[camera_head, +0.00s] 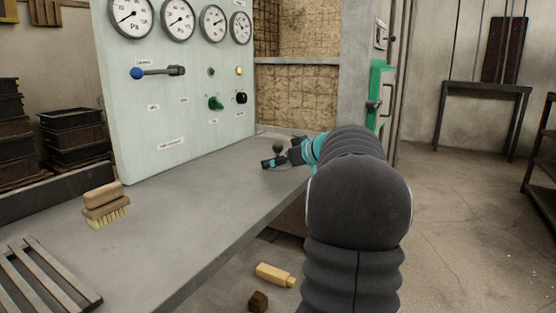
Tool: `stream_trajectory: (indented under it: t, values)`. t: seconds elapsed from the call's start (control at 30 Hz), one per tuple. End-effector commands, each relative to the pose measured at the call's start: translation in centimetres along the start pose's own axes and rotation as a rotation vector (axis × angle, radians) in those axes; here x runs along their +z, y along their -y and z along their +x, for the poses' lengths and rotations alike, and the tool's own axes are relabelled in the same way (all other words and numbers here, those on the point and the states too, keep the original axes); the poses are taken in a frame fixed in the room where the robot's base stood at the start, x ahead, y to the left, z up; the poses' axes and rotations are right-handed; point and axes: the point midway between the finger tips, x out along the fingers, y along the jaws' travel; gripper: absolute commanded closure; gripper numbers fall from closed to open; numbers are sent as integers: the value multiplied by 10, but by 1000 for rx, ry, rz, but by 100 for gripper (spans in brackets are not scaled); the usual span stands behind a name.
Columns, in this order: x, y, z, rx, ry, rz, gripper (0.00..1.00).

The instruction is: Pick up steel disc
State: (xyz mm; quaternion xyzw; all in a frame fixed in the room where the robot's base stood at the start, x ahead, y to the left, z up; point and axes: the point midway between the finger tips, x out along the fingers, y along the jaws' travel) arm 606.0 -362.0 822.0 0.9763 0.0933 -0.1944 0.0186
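My gripper (280,153) is at the far end of the grey bench, low over its top and close to the panel's right end. Its dark fingers with teal parts look spread apart. A small dark round thing (278,148) shows between or just behind the fingers. It may be the steel disc or a knob on it, but it is too small to tell. I cannot tell whether the fingers touch it. No other disc is clear in view, and my arm hides part of the bench's right side.
A pale panel (175,110) with gauges and knobs stands behind the bench (190,210). A wooden brush (105,205) and a slatted rack (40,280) lie on the left. A yellow bottle-like thing (275,275) and a brown block (258,301) are on the floor. The bench middle is clear.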

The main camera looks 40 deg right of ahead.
Motion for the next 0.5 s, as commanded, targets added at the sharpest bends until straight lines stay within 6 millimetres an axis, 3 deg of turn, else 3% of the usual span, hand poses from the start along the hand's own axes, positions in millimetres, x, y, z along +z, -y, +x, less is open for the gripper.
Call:
stream_trajectory:
  t: [0.13,0.37,0.4,0.5]
  values:
    - [0,0,0,0,0,0,0]
    - [0,0,0,0,0,0,57]
    - [-1,0,-1,1,-1,-1,63]
    - [-1,0,-1,0,-1,-1,63]
